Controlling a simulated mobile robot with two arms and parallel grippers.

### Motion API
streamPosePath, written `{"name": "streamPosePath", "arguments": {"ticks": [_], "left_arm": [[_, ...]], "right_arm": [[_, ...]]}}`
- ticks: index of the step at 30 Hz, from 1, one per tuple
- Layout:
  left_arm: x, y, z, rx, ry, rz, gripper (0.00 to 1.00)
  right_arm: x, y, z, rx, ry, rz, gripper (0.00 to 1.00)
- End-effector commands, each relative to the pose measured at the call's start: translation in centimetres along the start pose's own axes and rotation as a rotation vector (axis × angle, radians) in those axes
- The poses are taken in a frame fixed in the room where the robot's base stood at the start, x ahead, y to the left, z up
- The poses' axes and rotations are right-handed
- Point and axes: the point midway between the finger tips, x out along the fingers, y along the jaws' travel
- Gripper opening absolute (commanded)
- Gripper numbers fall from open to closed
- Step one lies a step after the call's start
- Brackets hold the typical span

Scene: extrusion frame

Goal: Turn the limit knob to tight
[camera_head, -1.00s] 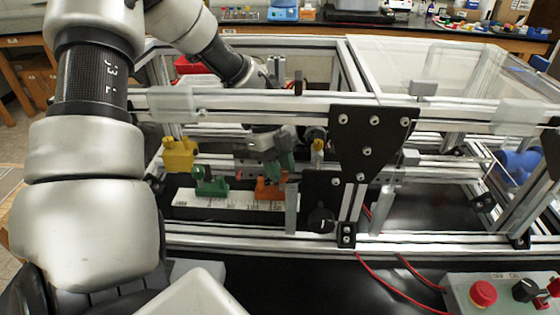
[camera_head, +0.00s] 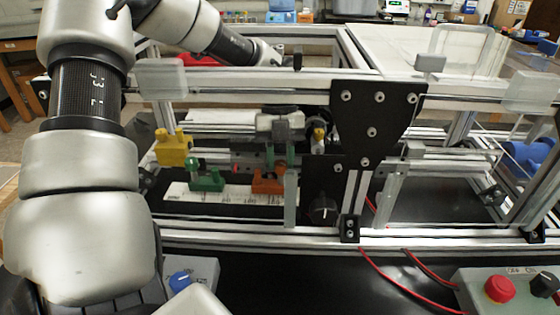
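No readable label marks the limit knob. A black knob (camera_head: 322,209) with a light pointer mark sits on a black plate in the lower middle of the frame. A blue knob (camera_head: 180,281) is on a grey box at the bottom left, and another black knob (camera_head: 543,283) is on the control box at the bottom right. My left arm reaches over the top rail. Its gripper (camera_head: 280,155) appears to hang behind the rail, above the orange block and apart from all three knobs. Its fingertips are small and partly hidden, so their opening is unclear. My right gripper is out of view.
A white scale (camera_head: 215,196) carries a green block (camera_head: 205,178) and an orange block (camera_head: 268,181). A yellow block (camera_head: 173,148) is at left. The top rail (camera_head: 225,83) and black bracket (camera_head: 371,125) are obstacles. A red button (camera_head: 499,289) is at right; red cables cross the front.

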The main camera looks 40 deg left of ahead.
Motion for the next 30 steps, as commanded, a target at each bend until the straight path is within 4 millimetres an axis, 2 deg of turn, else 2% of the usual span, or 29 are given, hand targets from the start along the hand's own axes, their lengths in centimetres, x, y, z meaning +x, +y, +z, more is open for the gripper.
{"name": "streamPosePath", "arguments": {"ticks": [16, 17, 21, 30], "left_arm": [[-0.1, -0.04, 0.02, 0.023, -0.002, 0.008, 0.05], [-0.1, -0.04, 0.02, 0.023, -0.002, 0.008, 0.33], [-0.08, -0.04, 0.01, 0.023, -0.001, 0.009, 0.54], [-0.26, -0.04, 0.02, 0.023, -0.001, 0.009, 0.54]], "right_arm": [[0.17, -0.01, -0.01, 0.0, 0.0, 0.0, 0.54], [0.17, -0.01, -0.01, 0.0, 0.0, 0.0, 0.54], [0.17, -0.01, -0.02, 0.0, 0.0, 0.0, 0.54], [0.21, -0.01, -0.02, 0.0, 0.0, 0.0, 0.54]]}}
